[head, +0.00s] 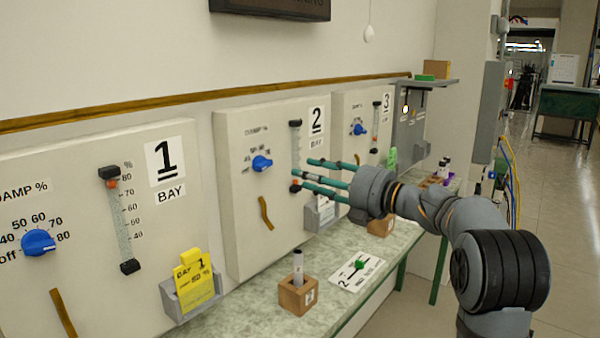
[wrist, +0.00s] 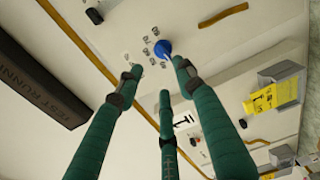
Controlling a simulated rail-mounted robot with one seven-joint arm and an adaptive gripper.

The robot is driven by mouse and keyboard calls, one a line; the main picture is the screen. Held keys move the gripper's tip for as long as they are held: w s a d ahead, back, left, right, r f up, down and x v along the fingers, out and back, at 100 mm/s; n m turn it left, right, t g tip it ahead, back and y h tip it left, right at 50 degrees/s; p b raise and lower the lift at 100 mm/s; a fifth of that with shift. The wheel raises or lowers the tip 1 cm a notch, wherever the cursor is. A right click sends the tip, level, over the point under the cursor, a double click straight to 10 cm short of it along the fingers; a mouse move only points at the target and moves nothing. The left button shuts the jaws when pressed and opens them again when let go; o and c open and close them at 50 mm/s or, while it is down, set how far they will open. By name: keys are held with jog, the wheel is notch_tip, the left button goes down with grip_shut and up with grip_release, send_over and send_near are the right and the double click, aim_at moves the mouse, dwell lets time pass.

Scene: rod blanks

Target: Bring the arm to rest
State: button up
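My gripper (head: 306,174) has three long teal fingers. It hangs in front of the bay 2 panel (head: 258,215), pointing left toward it. The fingers are spread apart and nothing is between them, so it is open and empty. In the wrist view the three fingers (wrist: 158,78) are also apart, with a blue knob (wrist: 163,48) on a panel beyond their tips. In the head view the bay 2 blue knob (head: 262,163) is left of the fingertips. Whether any fingertip touches the panel or its slider cannot be told.
The bay 1 panel (head: 85,240) has a yellow card (head: 194,280) in a grey holder. A grey shelf (head: 415,84) is farther back. Floor at right is clear.

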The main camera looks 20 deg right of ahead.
aim_at(268, 163)
dwell(0.4)
jog(key=x, duration=1.2)
jog(key=shift+a+f, duration=0.1)
